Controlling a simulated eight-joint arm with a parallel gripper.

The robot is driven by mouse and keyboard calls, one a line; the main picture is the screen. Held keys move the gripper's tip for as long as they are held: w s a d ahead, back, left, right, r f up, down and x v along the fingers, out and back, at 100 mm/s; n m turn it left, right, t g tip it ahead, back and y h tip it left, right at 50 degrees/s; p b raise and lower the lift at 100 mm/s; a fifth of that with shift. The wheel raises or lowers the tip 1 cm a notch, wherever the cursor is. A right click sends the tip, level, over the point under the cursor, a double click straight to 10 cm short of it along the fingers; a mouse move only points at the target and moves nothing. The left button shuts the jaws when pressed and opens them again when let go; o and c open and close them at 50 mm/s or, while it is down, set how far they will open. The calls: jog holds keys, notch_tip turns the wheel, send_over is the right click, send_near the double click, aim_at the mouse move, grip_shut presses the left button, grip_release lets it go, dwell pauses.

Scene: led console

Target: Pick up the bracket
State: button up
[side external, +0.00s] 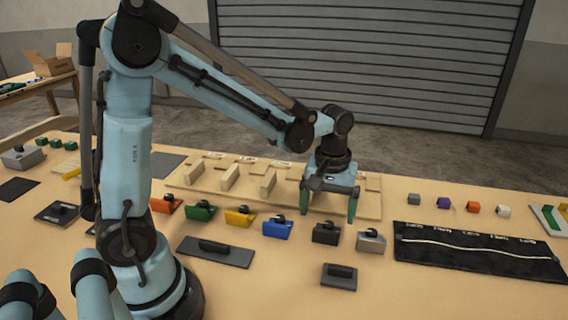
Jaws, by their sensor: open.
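My gripper (328,204) points down over the front right part of a wooden rack (200,186), its two teal fingers spread apart with nothing visible between them. I cannot tell for certain which thing is the bracket. A row of coloured wedge-shaped pieces with dark knobs lies in front of the rack: orange (167,204), green (200,212), yellow (240,217), blue (278,228), black (326,234) and grey (371,242). The black piece is just in front of and below my gripper.
Dark plates with handles lie in front of the row, one long (215,252) and one small (339,277). A black mat (480,249) with a white wavy line lies at right. Several small cubes (473,207) stand behind it. Light wooden blocks (268,181) stand upright on the rack.

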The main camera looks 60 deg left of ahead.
aim_at(326, 230)
jog(key=shift+d+f, duration=0.2)
jog(key=shift+f, duration=2.35)
jog(key=c, duration=1.2)
jog(key=shift+r, duration=0.1)
